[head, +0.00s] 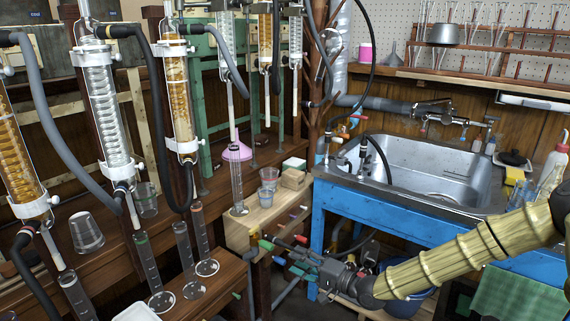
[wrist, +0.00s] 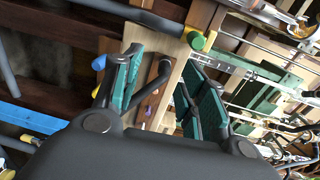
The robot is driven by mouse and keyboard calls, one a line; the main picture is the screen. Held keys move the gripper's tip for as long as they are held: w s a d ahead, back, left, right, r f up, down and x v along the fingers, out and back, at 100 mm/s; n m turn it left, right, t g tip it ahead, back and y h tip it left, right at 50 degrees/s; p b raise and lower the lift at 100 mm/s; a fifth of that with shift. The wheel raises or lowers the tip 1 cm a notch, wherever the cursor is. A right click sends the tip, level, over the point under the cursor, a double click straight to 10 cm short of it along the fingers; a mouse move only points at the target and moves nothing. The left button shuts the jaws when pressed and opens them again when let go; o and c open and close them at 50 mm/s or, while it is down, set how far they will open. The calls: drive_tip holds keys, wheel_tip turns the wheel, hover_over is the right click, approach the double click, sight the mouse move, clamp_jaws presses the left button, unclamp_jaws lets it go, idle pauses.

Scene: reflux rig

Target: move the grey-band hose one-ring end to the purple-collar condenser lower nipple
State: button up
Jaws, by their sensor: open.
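My gripper (head: 288,258) is at the lower middle of the head view, in front of the wooden hose rack (head: 243,230) and its coloured ends. In the wrist view my gripper (wrist: 165,82) is open, its two teal pads apart. A short dark hose or peg (wrist: 156,82) shows between the fingers, not visibly gripped. Tall glass condensers (head: 103,95) with grey and black hoses (head: 50,110) hang at the left of the head view. I cannot tell which hose has the grey band, which end has one ring, or which condenser has the purple collar.
A steel sink (head: 430,165) on a blue frame (head: 400,212) stands at the right. A graduated cylinder (head: 237,185) and beakers (head: 268,178) stand behind the gripper. More cylinders (head: 150,262) stand at the lower left. A green-ended dark hose (wrist: 150,18) crosses above the fingers in the wrist view.

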sight(283, 244)
drive_tip(key=shift+w+d+r+y+b, duration=0.15)
drive_tip(key=shift+w+d+r+b, duration=0.15)
drive_tip(key=shift+w, duration=0.25)
drive_tip(key=shift+w+d+r+y+b, duration=0.15)
drive_tip(key=shift+w+d+b, duration=0.2)
drive_tip(key=shift+w, duration=0.15)
drive_tip(key=shift+b+x, duration=1)
drive_tip(key=shift+x, duration=3.5)
clamp_jaws()
